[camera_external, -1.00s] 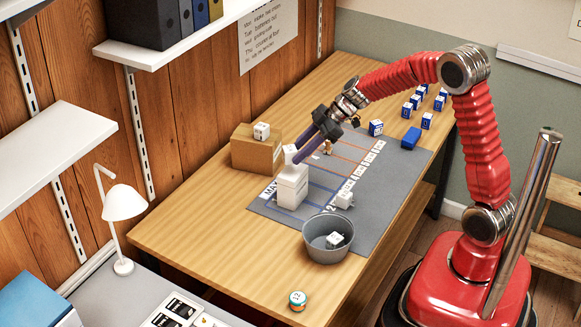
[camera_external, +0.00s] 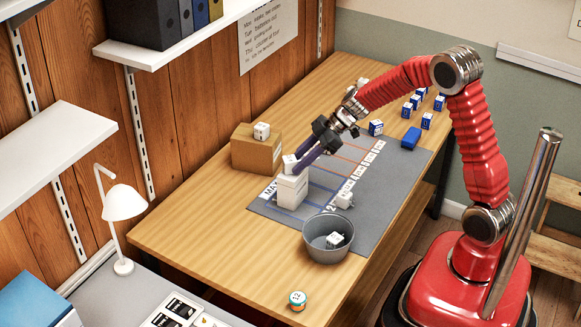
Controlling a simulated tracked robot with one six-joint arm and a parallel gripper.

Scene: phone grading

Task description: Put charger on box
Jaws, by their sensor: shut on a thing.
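My gripper (camera_external: 299,170) has its long dark fingers pointing down and left, shut on a small white charger (camera_external: 289,163). The charger is at the top of a white box (camera_external: 291,193) that stands on the grey mat; I cannot tell whether it rests on it. Another white charger (camera_external: 261,131) sits on top of a brown cardboard box (camera_external: 254,154) at the left. A third white charger (camera_external: 344,200) lies on the mat, to the right of the white box. One more white charger (camera_external: 334,239) is inside the grey bucket.
The grey bucket (camera_external: 318,254) stands at the front edge of the grey mat (camera_external: 376,215). Several small blue and white boxes (camera_external: 427,121) and a blue block (camera_external: 411,138) are at the far right. A round tin (camera_external: 297,300) stands in front. The table's front left is clear.

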